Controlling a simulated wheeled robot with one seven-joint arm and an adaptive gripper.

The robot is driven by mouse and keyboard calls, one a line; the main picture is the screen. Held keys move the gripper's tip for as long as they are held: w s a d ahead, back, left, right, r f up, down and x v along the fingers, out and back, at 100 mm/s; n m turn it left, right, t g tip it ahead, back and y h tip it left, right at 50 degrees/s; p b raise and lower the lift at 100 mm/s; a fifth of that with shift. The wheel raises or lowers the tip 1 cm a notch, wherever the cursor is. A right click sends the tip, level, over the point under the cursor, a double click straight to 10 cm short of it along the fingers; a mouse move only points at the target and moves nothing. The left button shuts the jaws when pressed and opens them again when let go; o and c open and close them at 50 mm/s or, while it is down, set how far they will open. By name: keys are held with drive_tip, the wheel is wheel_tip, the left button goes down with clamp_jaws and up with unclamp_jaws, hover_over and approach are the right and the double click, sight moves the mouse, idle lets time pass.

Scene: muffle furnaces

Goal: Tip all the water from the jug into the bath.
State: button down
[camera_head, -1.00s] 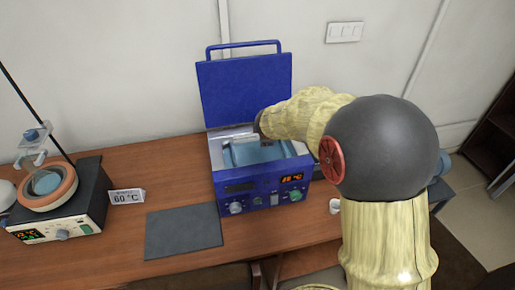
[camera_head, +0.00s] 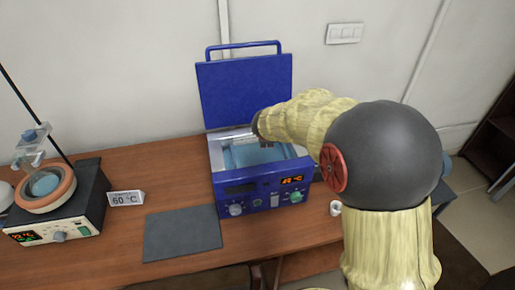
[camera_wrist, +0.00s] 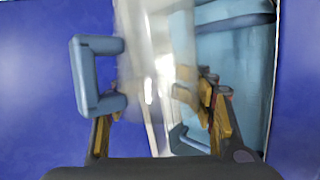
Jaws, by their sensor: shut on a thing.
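The bath (camera_head: 262,190) is a blue box on the wooden bench, its lid (camera_head: 245,90) raised and pale blue water (camera_head: 248,154) inside. In the wrist view the bath's basin (camera_wrist: 235,75) shows at right. My gripper (camera_wrist: 160,108) is shut on the jug (camera_wrist: 150,60), a clear, blurred body between the two fingers. A blue handle (camera_wrist: 84,75) shows beside it at left. The jug is over or beside the basin's edge; its tilt and any water in it cannot be told. In the head view my arm hides most of the gripper and the jug.
A grey mat (camera_head: 182,232) lies left of the bath. A sign reading 60 °C (camera_head: 126,198) stands behind it. A heater with an orange-rimmed bowl (camera_head: 45,190) and stand is at far left. A small white cup-like thing (camera_head: 335,208) is right of the bath.

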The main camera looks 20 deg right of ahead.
drive_tip(key=shift+h+b, duration=0.3)
drive_tip(key=shift+b, duration=0.65)
drive_tip(key=shift+r+p, duration=0.15)
drive_tip(key=shift+p, duration=0.2)
drive_tip(key=p, duration=0.1)
drive_tip(key=y+p, duration=0.1)
drive_tip(key=p, duration=0.1)
drive_tip(key=shift+d+r, duration=0.15)
drive_tip(key=shift+r, duration=0.15)
drive_tip(key=shift+p, duration=0.5)
drive_tip(key=y+p, duration=0.1)
drive_tip(key=p, duration=0.3)
drive_tip(key=m+y+p, duration=0.1)
drive_tip(key=p, duration=0.3)
drive_tip(key=shift+d+r, duration=0.35)
drive_tip(key=shift+r, duration=0.05)
drive_tip(key=shift+f+p, duration=0.1)
drive_tip(key=shift+p, duration=0.6)
drive_tip(key=p, duration=0.2)
drive_tip(key=shift+d+r+t+y+p, duration=0.1)
drive_tip(key=shift+r+t+y+p, duration=0.2)
drive_tip(key=y+p, duration=0.1)
drive_tip(key=p, duration=0.3)
drive_tip(key=r+m+p, duration=0.1)
drive_tip(key=p, duration=0.4)
drive_tip(key=shift+s+d+y, duration=0.15)
drive_tip(key=shift+d+y, duration=0.1)
drive_tip(key=shift+y, duration=0.15)
